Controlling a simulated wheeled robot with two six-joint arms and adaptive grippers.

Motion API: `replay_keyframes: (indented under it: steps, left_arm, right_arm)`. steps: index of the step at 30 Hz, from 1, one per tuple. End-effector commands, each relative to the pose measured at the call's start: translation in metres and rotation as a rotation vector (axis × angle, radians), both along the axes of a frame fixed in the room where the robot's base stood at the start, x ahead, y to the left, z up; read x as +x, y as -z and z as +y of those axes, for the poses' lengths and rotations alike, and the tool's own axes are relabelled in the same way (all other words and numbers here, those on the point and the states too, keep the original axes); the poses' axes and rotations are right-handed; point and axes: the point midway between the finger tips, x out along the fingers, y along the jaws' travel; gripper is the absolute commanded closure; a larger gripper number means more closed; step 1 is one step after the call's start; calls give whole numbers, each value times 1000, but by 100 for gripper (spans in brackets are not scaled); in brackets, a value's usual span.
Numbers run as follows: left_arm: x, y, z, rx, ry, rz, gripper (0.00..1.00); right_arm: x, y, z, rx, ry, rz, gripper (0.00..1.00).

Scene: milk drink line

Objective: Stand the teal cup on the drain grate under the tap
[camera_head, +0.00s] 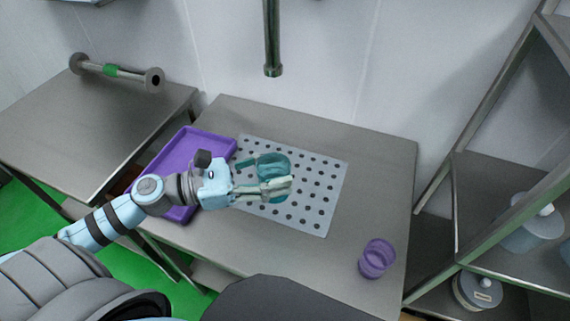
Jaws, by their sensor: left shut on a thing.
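The teal cup (272,166) is see-through and is held in my left gripper (273,176), which is shut on it. My left arm reaches in from the left, and the gripper fingers cover part of the cup. The cup is over the drain grate (322,205), a pale plate with dark round holes on the metal table. I cannot tell whether the cup's base touches the grate. The tap (272,50) is a vertical metal pipe that comes down at the top middle, behind the grate. My right gripper is not in view.
A purple tray (180,151) lies left of the grate, partly under my left arm. A purple cup (376,259) stands at the table's front right. A metal shelf (500,200) with lidded containers is on the right. A side table (90,125) with a metal spool-like part is on the left.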

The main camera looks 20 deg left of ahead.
Motion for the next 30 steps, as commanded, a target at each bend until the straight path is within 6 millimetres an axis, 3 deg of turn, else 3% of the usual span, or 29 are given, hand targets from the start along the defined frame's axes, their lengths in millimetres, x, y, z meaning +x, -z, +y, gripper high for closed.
replay_keyframes:
  steps: [9,13,17,20,27,30]
  left_arm:
    - [105,-23,39,-5,-373,-10,74]
    - [132,-37,53,-3,-497,-10,74]
    - [144,-38,61,-1,-557,-5,74]
    - [145,-11,63,0,-566,1,74]
    - [144,89,62,0,-565,1,74]
    - [144,111,63,1,-565,-2,74]
  right_arm:
    - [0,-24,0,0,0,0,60]
    - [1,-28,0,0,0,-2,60]
    - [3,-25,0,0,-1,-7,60]
    - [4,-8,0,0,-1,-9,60]
    - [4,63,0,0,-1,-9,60]
    - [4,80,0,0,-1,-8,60]
